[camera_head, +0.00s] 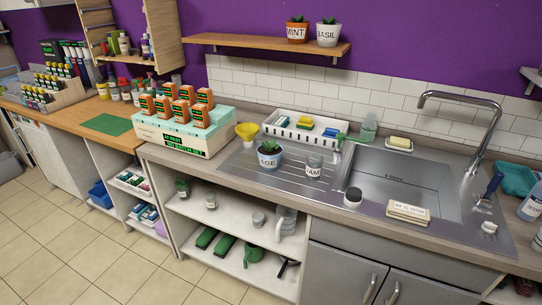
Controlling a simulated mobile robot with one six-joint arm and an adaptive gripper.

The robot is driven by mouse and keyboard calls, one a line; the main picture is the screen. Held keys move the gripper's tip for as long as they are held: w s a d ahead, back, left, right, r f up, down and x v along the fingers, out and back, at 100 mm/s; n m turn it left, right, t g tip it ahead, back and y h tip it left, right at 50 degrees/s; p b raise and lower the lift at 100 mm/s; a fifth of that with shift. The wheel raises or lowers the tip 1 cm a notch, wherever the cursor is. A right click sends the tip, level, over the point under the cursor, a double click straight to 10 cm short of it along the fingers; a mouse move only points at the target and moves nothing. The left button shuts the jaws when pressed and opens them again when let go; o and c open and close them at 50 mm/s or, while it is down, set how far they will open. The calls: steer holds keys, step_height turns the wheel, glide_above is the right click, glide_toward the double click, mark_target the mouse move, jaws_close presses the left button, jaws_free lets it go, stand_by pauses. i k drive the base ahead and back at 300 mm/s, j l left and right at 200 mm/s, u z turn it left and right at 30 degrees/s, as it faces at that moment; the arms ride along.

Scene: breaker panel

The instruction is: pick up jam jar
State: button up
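The jam jar (314,168) is a small clear or grey jar with dark lettering that looks like "JAM". It stands upright on the ribbed drainboard left of the sink basin. A blue pot with a plant (268,160), its lettering partly legible as "AGE", stands close to its left. My gripper is not in view, and nothing is seen touching the jar.
A white tray (282,138) with sponges stands behind the jar. A yellow funnel (247,131) and a box with orange cartons (187,140) are to the left. A dark-topped jar (352,197) and the basin (405,185) are to the right. The drainboard's front is clear.

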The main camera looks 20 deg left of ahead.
mark_target(314, 168)
steer(key=z, duration=0.5)
steer(key=i+j+z, duration=0.1)
steer(key=j+z, duration=0.2)
steer(key=j, duration=0.35)
steer(key=j+z, duration=0.3)
steer(key=j, duration=0.4)
steer(key=j+z, duration=0.25)
steer(key=j, duration=0.4)
steer(key=k+j+z, duration=0.15)
steer(key=j+z, duration=0.15)
steer(key=j, duration=0.35)
steer(key=k+j, duration=0.1)
steer(key=j, duration=0.2)
